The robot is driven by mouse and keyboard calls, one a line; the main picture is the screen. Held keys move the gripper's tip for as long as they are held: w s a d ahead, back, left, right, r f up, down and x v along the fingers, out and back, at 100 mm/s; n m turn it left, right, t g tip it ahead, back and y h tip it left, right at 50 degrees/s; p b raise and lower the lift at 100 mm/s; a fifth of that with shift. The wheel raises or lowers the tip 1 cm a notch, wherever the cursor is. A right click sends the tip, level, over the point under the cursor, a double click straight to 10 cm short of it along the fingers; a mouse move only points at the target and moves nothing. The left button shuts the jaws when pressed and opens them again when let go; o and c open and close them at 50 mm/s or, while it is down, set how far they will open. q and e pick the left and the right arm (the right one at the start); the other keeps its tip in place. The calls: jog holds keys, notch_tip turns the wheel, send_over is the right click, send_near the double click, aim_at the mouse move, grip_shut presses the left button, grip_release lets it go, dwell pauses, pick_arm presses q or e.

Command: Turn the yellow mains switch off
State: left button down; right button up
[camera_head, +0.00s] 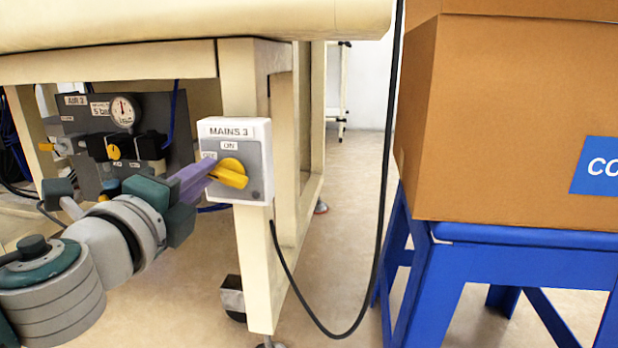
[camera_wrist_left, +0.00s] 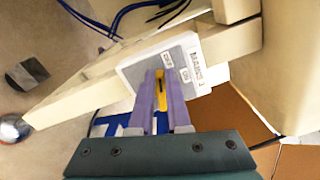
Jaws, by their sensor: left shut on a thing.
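The yellow mains switch (camera_head: 232,174) is a rotary handle on a grey and white box labelled MAINS 3, fixed to a cream table leg. An ON label sits above the handle; another label at its upper left is partly hidden. The handle lies nearer to level than upright, tilted down to the right. My left gripper (camera_head: 206,172), with purple fingers, reaches it from the left and is shut on it. In the left wrist view the yellow handle (camera_wrist_left: 161,90) shows between the two fingers (camera_wrist_left: 162,98). My right gripper is not in view.
An air panel with a gauge (camera_head: 124,111) and a yellow-and-black knob (camera_head: 115,151) is behind my left arm. A black cable (camera_head: 384,170) hangs right of the leg. A cardboard box (camera_head: 510,110) stands on a blue stool (camera_head: 500,262) at the right. Floor between is clear.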

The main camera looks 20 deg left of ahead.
pick_arm(q)
jog(key=shift+f+n+b, duration=0.2)
jog(key=shift+n+b, duration=0.15)
jog(key=shift+n, duration=0.5)
jog(key=shift+f+n+b, duration=0.2)
jog(key=shift+n+b, duration=0.1)
jog(key=shift+n, duration=0.55)
jog(key=c, duration=0.9)
grip_release()
jog(key=shift+s, duration=0.1)
jog(key=v, duration=0.9)
jog(key=shift+s, duration=0.4)
jog(key=shift+r+p, duration=0.1)
jog(key=shift+p, duration=0.2)
